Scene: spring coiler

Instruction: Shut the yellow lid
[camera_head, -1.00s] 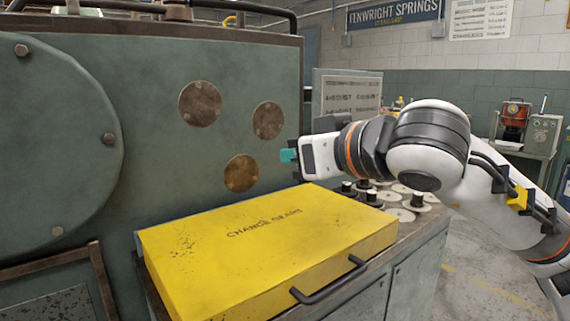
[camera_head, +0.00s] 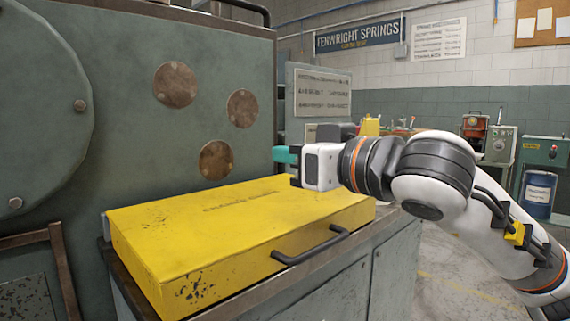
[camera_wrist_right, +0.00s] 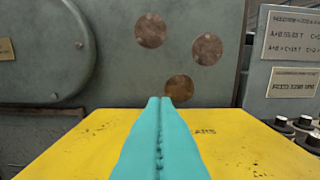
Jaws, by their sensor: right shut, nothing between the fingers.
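The yellow lid (camera_head: 220,225) lies flat on top of the grey cabinet, with a dark handle (camera_head: 310,247) on its front side. Its top looks level and no gap shows along its visible sides. In the right wrist view the lid (camera_wrist_right: 85,140) fills the lower part, partly hidden by my fingers. My right gripper (camera_head: 280,154) has teal fingers and is above the lid's far right part, shut and empty. The fingers (camera_wrist_right: 160,105) are pressed together in the wrist view and point at the machine. My left gripper is not in view.
The green machine (camera_head: 130,120) with several round brown discs stands behind the lid. In the right wrist view, several dark-knobbed spools (camera_wrist_right: 285,125) stand right of the lid. The floor (camera_head: 450,275) right of the cabinet looks open.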

